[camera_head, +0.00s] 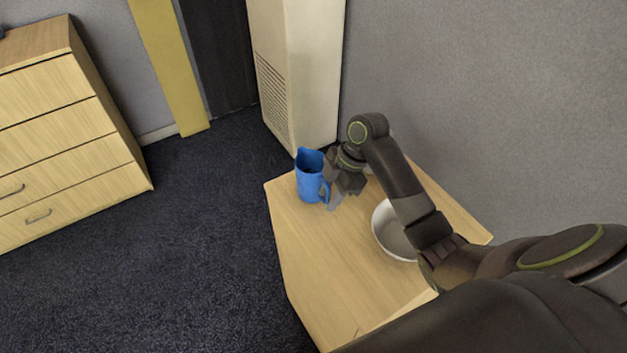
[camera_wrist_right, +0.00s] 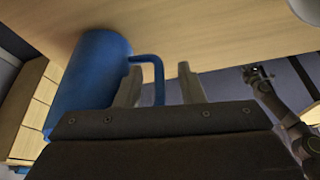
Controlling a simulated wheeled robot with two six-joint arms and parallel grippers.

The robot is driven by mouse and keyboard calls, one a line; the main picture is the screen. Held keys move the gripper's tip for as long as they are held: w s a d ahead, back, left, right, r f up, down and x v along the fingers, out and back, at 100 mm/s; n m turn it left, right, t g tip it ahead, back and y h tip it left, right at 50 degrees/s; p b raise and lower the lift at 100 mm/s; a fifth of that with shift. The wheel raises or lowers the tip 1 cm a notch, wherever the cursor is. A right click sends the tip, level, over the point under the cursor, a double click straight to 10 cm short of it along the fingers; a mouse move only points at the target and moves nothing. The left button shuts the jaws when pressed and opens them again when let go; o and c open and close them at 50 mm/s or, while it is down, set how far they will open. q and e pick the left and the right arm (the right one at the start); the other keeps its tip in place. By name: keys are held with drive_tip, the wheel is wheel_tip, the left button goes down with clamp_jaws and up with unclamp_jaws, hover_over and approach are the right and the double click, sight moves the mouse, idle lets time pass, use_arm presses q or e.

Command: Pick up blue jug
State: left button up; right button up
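The blue jug (camera_head: 308,180) stands upright near the far left corner of the wooden table (camera_head: 335,265), with its handle toward my right gripper. My right gripper (camera_head: 336,194) is at the handle side of the jug. In the right wrist view the jug (camera_wrist_right: 88,75) is at the left, and its handle (camera_wrist_right: 158,72) shows between the two spread fingers of the right gripper (camera_wrist_right: 160,88). A gap shows on both sides of the handle. A dark arm at the right of the wrist view seems to be my left one; its gripper (camera_wrist_right: 258,76) is too small to read.
A white bowl (camera_head: 387,236) stands on the table, partly behind my right arm. A pale cabinet (camera_head: 300,75) and a grey wall (camera_head: 500,110) are behind the table. A wooden drawer unit (camera_head: 65,135) stands at the left. The front left tabletop is clear.

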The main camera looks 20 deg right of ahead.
clamp_jaws()
drive_tip(key=shift+w+r, duration=0.1)
drive_tip(key=shift+r, duration=0.05)
idle(0.4)
drive_tip(key=shift+r, duration=0.8)
drive_tip(key=shift+r+p, duration=1.95)
drive_tip(key=shift+r, duration=2)
